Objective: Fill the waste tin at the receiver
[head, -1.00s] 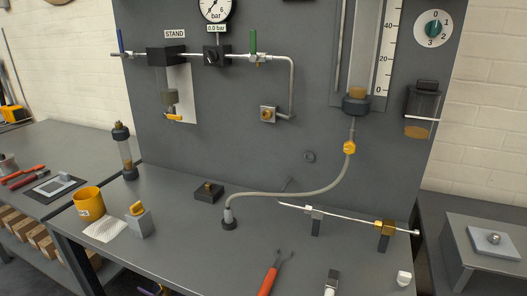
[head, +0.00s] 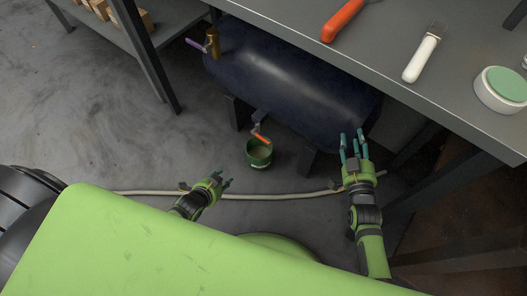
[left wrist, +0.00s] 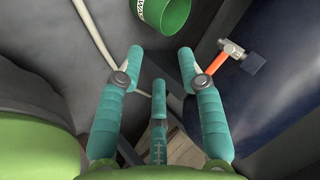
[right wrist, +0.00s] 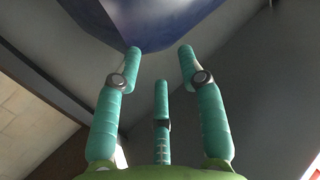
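A green tin (head: 259,157) stands on the floor in the head view, below a valve with an orange-red lever (head: 261,138) under a dark blue tank (head: 290,75), the receiver. The tin's inside looks brownish; its contents are unclear. The left wrist view shows the tin (left wrist: 165,12) at the top edge and the orange lever (left wrist: 213,62) at upper right. My left gripper (head: 222,181) is open and empty, left of and nearer than the tin. My right gripper (head: 354,143) is open and empty, beside the tank's right end; the tank (right wrist: 150,20) fills the top of the right wrist view.
The bench (head: 405,105) overhangs the tank, with an orange-handled tool (head: 343,19), a white-handled brush (head: 421,58) and a round green-topped container (head: 503,87). A pale hose (head: 260,197) crosses the floor. A purple-handled valve (head: 211,43) sits at the tank's left end. Floor on the left is clear.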

